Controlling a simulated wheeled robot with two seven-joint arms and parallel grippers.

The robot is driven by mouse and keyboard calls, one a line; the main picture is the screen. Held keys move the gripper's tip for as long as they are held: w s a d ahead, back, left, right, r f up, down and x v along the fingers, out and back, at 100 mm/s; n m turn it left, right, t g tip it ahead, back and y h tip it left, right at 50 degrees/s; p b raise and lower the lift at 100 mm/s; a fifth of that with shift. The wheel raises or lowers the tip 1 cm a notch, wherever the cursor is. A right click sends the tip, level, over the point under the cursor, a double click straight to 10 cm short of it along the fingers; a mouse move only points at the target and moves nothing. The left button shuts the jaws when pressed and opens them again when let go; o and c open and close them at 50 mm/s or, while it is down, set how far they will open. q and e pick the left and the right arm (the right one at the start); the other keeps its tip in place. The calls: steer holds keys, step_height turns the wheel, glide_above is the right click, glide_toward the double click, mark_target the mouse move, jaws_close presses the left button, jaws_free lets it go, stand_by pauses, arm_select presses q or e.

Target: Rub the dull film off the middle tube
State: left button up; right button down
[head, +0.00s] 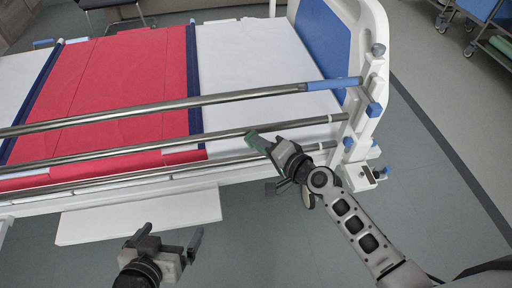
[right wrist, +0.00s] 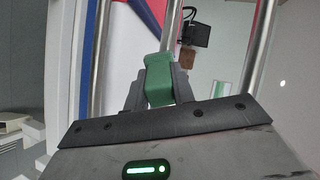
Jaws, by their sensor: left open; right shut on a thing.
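The bed's side rail has three long metal tubes. The middle tube (head: 100,149) runs between the upper tube (head: 190,102) and the lower tube (head: 110,181). I cannot make out a dull film on it. My right gripper (head: 273,148) is shut on a green block (head: 258,142), which also shows between the fingers in the right wrist view (right wrist: 158,82). The block is at the middle tube, toward its right end; in the right wrist view it overlaps the tube (right wrist: 171,30). I cannot tell whether they touch. My left gripper (head: 168,240) is open and empty, low in front of the bed.
The bed has a red sheet (head: 120,75) over white bedding and a white and blue end board (head: 325,40) at the right. A white panel (head: 140,217) sticks out below the rail. A cart (head: 485,35) stands at the far right. The floor at right is clear.

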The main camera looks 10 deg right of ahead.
steer(key=d+b, duration=0.3)
steer(key=d, duration=0.4)
steer(key=shift+w, duration=0.15)
stand_by(0.4)
steer(key=s, duration=0.6)
steer(key=shift+d, duration=0.15)
steer(key=shift+s, duration=0.1)
stand_by(0.3)
steer(key=shift+s, duration=1.4)
